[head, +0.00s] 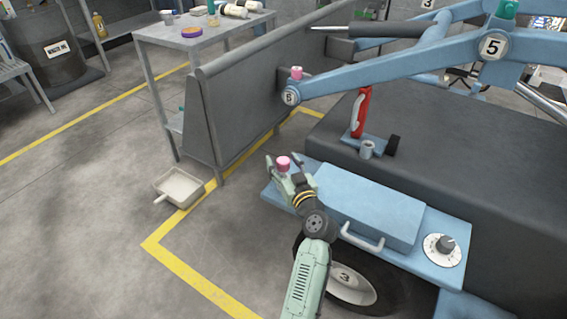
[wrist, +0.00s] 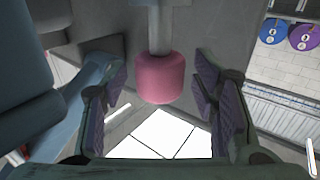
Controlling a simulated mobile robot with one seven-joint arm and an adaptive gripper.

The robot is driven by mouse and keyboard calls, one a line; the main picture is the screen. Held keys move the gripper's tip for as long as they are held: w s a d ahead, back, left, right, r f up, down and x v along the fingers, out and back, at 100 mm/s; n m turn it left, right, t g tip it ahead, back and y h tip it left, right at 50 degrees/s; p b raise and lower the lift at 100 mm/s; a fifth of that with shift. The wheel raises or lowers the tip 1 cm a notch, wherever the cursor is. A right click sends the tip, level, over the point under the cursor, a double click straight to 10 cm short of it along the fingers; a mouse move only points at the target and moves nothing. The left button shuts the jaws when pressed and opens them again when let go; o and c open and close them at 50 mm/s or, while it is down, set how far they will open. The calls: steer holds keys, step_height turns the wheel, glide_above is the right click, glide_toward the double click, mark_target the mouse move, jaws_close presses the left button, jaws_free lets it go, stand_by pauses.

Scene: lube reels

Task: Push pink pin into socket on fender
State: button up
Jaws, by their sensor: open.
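A pink pin (head: 283,163) stands at the left end of the light blue fender (head: 275,196) in the head view. In the wrist view its pink head (wrist: 160,78) lies between my fingers, with a grey shaft running up the picture to a pale blue-grey part (wrist: 158,12), perhaps the socket. How deep the shaft sits in it I cannot tell. My gripper (head: 285,169) is open around the pin head; in the wrist view my gripper (wrist: 160,92) shows a gap on both sides of the head.
A light blue box (head: 368,205) with a handle and a dial (head: 443,248) are on the fender to the right. A red-handled lever (head: 361,112) stands behind. Another pink-topped pin (head: 297,73) is on the blue arm joint above. A grey panel (head: 240,95) stands behind left.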

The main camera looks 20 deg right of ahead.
steer(key=shift+r, duration=0.1)
step_height(320, 180, up, 10)
steer(key=shift+f, duration=0.1)
stand_by(0.3)
